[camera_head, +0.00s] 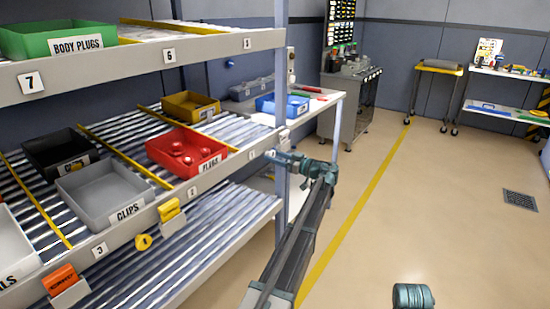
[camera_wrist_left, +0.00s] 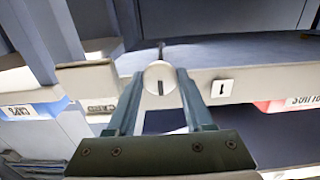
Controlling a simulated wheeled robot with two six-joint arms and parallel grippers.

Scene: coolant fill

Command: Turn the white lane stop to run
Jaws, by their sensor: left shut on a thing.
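The white lane stop (camera_wrist_left: 153,78) is a round white knob with a dark slot, on the pale rail of the rack beside the number 1 label (camera_wrist_left: 222,88) in the left wrist view. The slot stands roughly upright in that view. My left gripper (camera_wrist_left: 158,86) has its two fingers on either side of the knob and is shut on it. In the head view my left gripper (camera_head: 272,155) is at the right end of the rack's middle rail, and I cannot make out the knob there.
On the rack are a red plugs bin (camera_head: 186,151), a grey clips bin (camera_head: 105,191) and a green body plugs bin (camera_head: 60,40). A rack post (camera_head: 281,110) stands near my left gripper. The floor at right is open.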

